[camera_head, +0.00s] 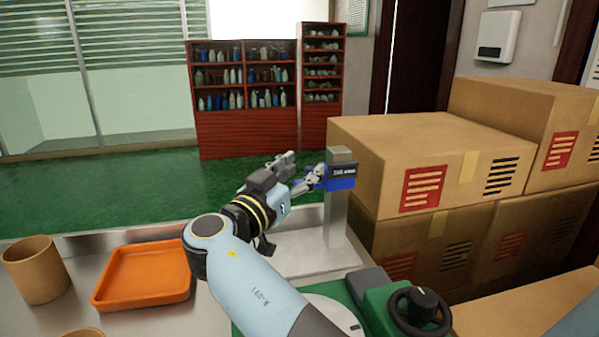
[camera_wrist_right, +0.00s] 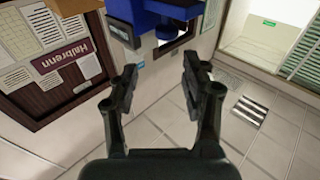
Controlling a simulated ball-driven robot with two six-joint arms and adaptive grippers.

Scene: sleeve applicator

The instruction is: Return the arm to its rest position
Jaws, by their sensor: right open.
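My right arm reaches up from the bottom of the head view. Its gripper (camera_head: 303,172) is open, beside the blue applicator head (camera_head: 342,182) on a grey metal post (camera_head: 335,225). In the head view I cannot tell whether a finger touches the blue part. In the right wrist view the two dark fingers of the gripper (camera_wrist_right: 162,80) stand apart with nothing between them. The blue applicator head (camera_wrist_right: 160,14) is beyond the fingertips at the top. My left gripper is not in view.
An orange tray (camera_head: 145,275) and a tan cup (camera_head: 36,268) stand on the metal table at left. Stacked cardboard boxes (camera_head: 425,150) are close on the right. A green unit with a black handwheel (camera_head: 418,310) is at the front. Bottle shelves (camera_head: 245,130) stand far back.

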